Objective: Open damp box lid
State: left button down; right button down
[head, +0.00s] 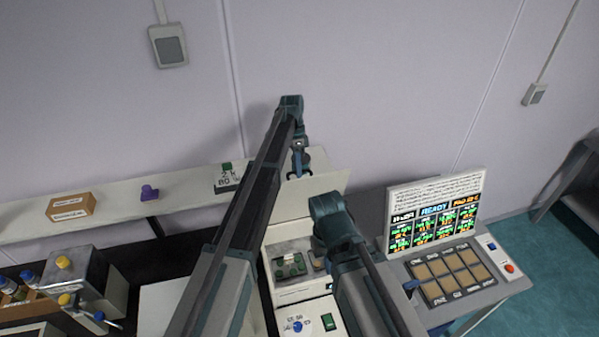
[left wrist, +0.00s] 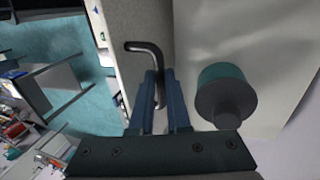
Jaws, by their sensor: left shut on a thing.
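The damp box (head: 283,296) is a pale box at centre; its interior shows, with dark green pieces inside. Its lid (head: 328,184) is a cream panel raised behind the box, tilted up. My left gripper (head: 299,174) is at the lid's upper part. In the left wrist view the blue fingers (left wrist: 161,92) are shut on the lid's bent metal handle (left wrist: 145,48). My right arm crosses in front of the box's right side and hides part of it. I cannot make out the right gripper's fingers.
A console with a lit screen (head: 434,218) and key panel (head: 450,275) stands right of the box. A wall shelf (head: 110,213) holds a cardboard box (head: 70,207) and a purple piece (head: 149,193). A metal box (head: 66,278) and several coloured-cap bottles crowd the lower left.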

pick_arm(q)
jog(key=shift+w+a, duration=0.15)
jog(key=shift+w, duration=0.3)
pick_arm(e)
jog(key=shift+w, duration=0.25)
pick_arm(q)
jog(key=shift+r, duration=0.1)
jog(key=c, duration=0.9)
grip_release()
jog(key=shift+s+r, duration=0.1)
jog(key=shift+s, duration=0.05)
